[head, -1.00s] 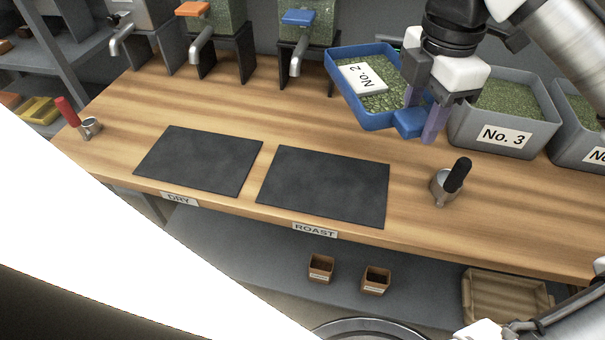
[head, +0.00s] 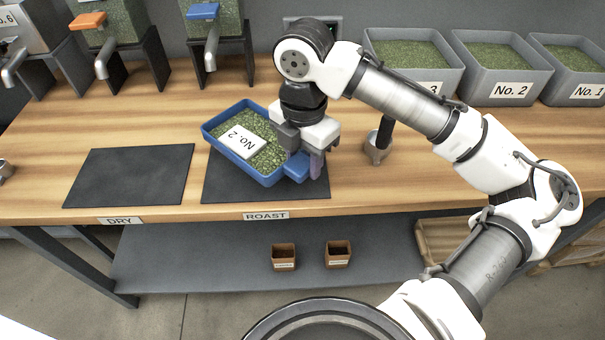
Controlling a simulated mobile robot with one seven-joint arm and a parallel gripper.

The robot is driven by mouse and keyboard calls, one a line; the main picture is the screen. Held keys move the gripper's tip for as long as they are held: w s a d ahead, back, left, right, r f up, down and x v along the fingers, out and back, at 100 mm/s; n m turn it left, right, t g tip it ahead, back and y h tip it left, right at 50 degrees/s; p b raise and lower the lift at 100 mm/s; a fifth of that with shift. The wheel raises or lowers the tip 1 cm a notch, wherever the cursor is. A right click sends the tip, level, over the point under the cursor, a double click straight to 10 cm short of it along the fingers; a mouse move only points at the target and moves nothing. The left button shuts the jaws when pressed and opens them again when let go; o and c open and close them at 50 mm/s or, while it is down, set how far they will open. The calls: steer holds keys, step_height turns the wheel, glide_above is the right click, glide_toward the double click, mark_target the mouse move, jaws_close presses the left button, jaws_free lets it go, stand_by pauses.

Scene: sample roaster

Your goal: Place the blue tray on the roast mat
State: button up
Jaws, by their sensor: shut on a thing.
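The blue tray (head: 231,156) holds green beans and a white card reading No. 2. It is over the roast mat (head: 222,187), turned at an angle, with its far left corner past the mat's back edge. I cannot tell whether it touches the mat or hangs just above it. My gripper (head: 303,168) is shut on the tray's blue handle at its near right corner. The roast mat is dark, lies behind the ROAST label (head: 266,216), and is partly hidden by the tray and my gripper.
The empty dry mat (head: 130,176) lies to the left. A metal scoop with a black handle (head: 378,147) stands just right of my gripper. Grey bins (head: 505,87) of beans line the back right. Dispensers (head: 215,45) stand at the back left.

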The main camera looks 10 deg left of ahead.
mark_target(303, 190)
steer(key=shift+f, duration=2.65)
steer(key=shift+f, duration=0.15)
steer(key=o, duration=1.2)
step_height(303, 190, up, 12)
steer(key=shift+r, duration=0.2)
